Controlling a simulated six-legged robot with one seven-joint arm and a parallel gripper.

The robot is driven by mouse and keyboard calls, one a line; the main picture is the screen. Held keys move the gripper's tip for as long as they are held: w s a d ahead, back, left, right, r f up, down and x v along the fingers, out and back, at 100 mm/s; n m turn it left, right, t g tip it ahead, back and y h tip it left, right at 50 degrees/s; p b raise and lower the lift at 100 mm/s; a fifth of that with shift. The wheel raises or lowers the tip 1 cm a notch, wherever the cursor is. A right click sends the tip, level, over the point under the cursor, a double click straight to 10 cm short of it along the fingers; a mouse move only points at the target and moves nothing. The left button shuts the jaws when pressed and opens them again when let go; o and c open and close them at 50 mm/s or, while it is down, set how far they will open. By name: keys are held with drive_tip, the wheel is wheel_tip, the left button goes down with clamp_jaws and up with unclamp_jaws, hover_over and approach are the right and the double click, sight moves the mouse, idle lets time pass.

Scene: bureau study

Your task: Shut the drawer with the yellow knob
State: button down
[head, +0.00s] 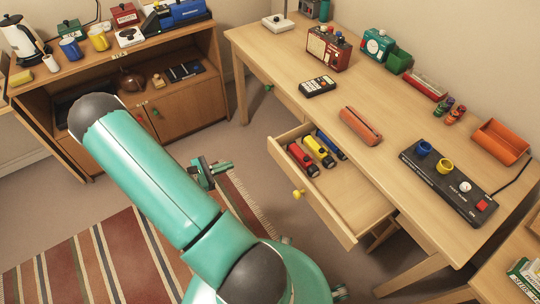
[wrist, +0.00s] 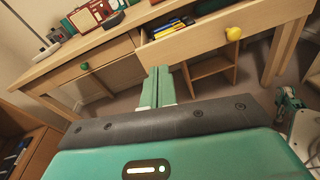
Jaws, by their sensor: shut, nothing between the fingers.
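The drawer with the yellow knob (head: 345,226) is pulled out from the wooden desk (head: 375,90). Its yellow knob (head: 298,194) is on the front panel, and the knob also shows in the wrist view (wrist: 233,34). Inside lie red, yellow and blue toy-like items (head: 318,149). My gripper (head: 222,168) is shut and empty, to the left of the drawer front and apart from it. In the wrist view, my gripper's fingers (wrist: 157,72) point toward the desk, below and left of the yellow knob.
A second desk drawer with a green knob (wrist: 85,67) is closed, left of the open one. A wooden cabinet (head: 185,100) stands at the left, and a striped rug (head: 130,250) lies on the floor. Bare floor (head: 265,165) shows between cabinet and desk.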

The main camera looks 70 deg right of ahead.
sight(318, 130)
drive_tip(key=s+d+f, duration=0.1)
drive_tip(key=s+d, duration=0.3)
drive_tip(key=s+d+f+n+h, duration=0.1)
drive_tip(key=s+d+f, duration=0.1)
drive_tip(key=s+d, duration=0.2)
drive_tip(key=s+d+f+n+h, duration=0.1)
drive_tip(key=s+d+f, duration=0.1)
drive_tip(key=s+d, duration=0.2)
drive_tip(key=shift+s+d, duration=0.15)
drive_tip(key=shift+d, duration=0.05)
drive_tip(key=x, duration=2.1)
drive_tip(key=shift+s+d+f, duration=0.1)
drive_tip(key=shift+d+f, duration=0.05)
drive_tip(key=shift+s+d, duration=0.45)
drive_tip(key=shift+d, duration=0.05)
drive_tip(key=shift+s+d+r, duration=0.1)
drive_tip(key=shift+r, duration=0.1)
